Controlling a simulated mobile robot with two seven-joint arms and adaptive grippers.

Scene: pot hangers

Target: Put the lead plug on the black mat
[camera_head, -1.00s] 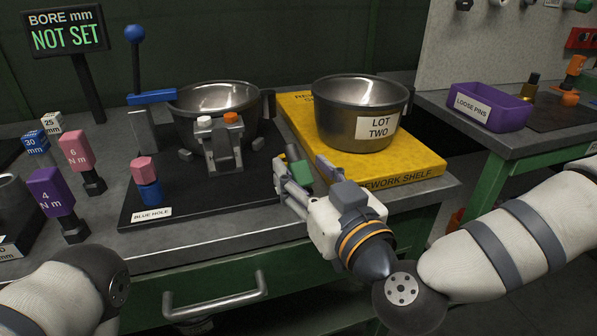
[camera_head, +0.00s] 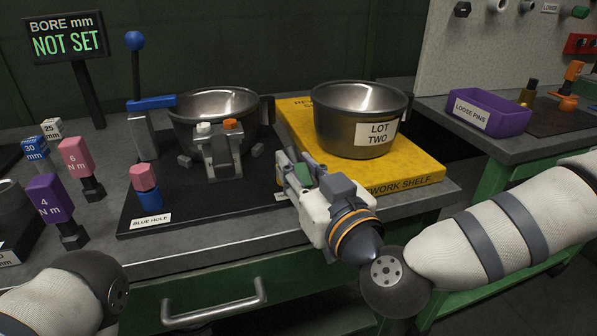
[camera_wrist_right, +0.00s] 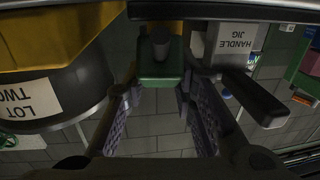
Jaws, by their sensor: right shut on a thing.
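My right gripper (camera_head: 303,173) is shut on a green block with a grey cylinder at one end. I take this to be the lead plug (camera_wrist_right: 160,72); its green part also shows between the fingers in the head view (camera_head: 304,174). The gripper is in front of the yellow shelf, near the right edge of a black mat (camera_head: 225,198). I cannot tell the plug's height above the surface. Another dark mat (camera_head: 560,123) lies on the right table. Of my left arm only a rounded link shows; its gripper is out of view.
A clamp jig (camera_head: 219,155) and a pink-and-blue peg (camera_head: 147,188) stand on the near black mat. A steel pot (camera_head: 345,135) labelled LOT TWO sits on the yellow shelf board (camera_head: 420,172). A purple bin (camera_head: 488,112) stands on the right table.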

